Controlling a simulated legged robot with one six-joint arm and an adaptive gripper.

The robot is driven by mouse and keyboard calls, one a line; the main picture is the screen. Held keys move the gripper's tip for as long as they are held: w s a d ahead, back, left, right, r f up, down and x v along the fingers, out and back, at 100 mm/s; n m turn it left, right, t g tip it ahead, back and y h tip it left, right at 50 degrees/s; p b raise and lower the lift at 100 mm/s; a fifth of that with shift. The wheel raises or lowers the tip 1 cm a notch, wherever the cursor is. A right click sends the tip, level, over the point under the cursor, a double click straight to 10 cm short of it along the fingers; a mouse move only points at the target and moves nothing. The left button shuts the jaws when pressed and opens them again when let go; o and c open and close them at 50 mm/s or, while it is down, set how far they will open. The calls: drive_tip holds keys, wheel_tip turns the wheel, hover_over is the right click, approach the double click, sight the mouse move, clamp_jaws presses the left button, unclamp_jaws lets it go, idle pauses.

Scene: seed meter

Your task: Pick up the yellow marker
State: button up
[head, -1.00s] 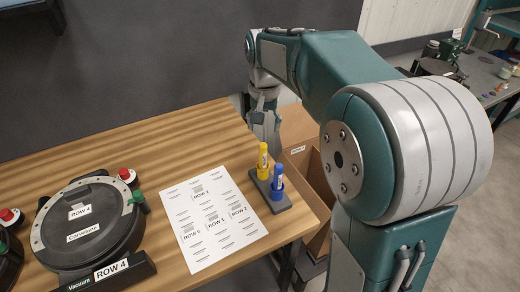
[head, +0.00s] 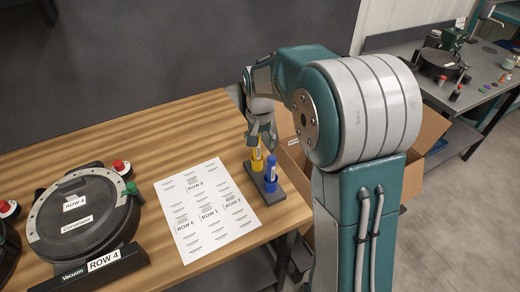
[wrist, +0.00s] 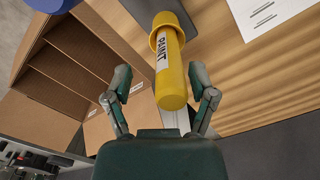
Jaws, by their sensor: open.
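The yellow marker (head: 257,161) stands upright in a small dark holder (head: 278,196) near the table's right edge, beside a blue marker (head: 270,172). My gripper (head: 262,137) is just above the yellow marker's top in the head view. In the wrist view the yellow marker (wrist: 171,60), with a white "PAINT" label, shows between the two spread fingers of my gripper (wrist: 160,78). The gripper is open, and a gap shows on each side of the marker, wider on the left. The blue marker (wrist: 48,4) is cut off at the top left there.
A printed sheet (head: 208,212) lies left of the holder. A round black seed meter (head: 85,222) stands on the left of the wooden table (head: 150,135). An open cardboard box (head: 428,130) is beyond the table's right edge. A grey back wall rises behind the table.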

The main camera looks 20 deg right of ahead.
drive_tip(key=shift+a+f, duration=0.15)
drive_tip(key=shift+a, duration=0.7)
drive_tip(key=c, duration=0.4)
drive_tip(key=shift+d, duration=0.15)
drive_tip(key=c, duration=0.5)
drive_tip(key=shift+d, duration=0.4)
clamp_jaws()
drive_tip(key=shift+a, duration=0.1)
